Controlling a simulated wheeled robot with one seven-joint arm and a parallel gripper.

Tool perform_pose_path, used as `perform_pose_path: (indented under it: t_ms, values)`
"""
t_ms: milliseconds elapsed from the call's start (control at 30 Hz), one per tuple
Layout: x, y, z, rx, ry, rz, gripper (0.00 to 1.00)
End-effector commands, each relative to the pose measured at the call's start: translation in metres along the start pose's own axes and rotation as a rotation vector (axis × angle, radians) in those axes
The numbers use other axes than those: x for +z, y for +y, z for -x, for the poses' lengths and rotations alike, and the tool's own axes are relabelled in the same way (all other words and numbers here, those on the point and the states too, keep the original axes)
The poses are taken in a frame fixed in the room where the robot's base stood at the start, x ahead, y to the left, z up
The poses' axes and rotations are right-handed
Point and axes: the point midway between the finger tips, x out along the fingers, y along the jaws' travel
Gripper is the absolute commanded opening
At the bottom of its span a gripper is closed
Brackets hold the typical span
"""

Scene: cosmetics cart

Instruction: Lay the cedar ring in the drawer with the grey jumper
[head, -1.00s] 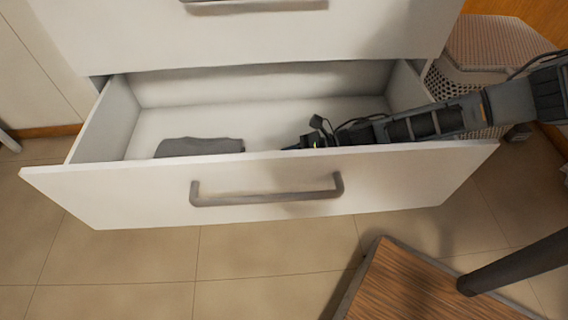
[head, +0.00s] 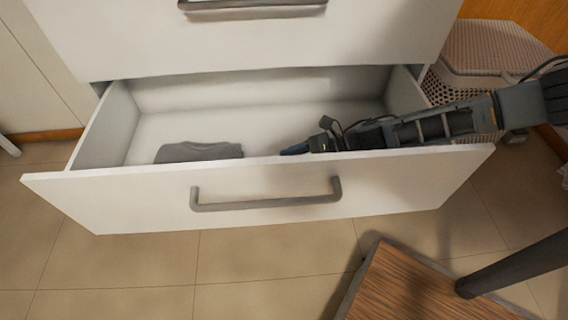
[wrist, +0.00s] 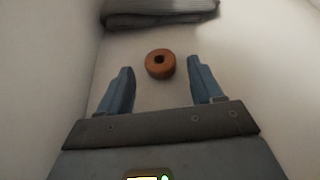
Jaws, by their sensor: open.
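The cedar ring (wrist: 160,64) is a small orange-brown ring with a dark hole, lying flat on the drawer floor in the wrist view. It sits just beyond and between the fingertips of my gripper (wrist: 160,75), which is open and touches neither side of it. The grey jumper (head: 198,151) lies folded at the left of the open drawer (head: 265,184); it also shows in the wrist view (wrist: 160,12), a little past the ring. In the head view my gripper (head: 292,150) reaches low into the drawer, right of the jumper, and the ring is hidden behind the drawer front.
The drawer's front panel and side walls stand around my gripper. A closed drawer with a handle (head: 255,8) is above. A lidded woven basket (head: 480,70) stands at the right. The drawer floor behind the jumper is clear.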

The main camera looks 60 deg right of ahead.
Motion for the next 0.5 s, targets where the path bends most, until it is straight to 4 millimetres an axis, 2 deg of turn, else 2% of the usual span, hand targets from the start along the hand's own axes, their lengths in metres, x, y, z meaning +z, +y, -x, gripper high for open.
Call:
perform_pose_path:
  t_ms: [33, 200, 333, 500]
  values:
    - [0.002, -0.001, 0.011, -0.003, 0.000, 0.000, 0.66]
    - [0.002, -0.001, 0.036, -0.002, -0.001, -0.001, 0.66]
    - [0.001, 0.000, 0.046, -0.001, -0.002, 0.000, 0.66]
    - [0.001, 0.000, 0.050, 0.000, -0.002, 0.001, 0.66]
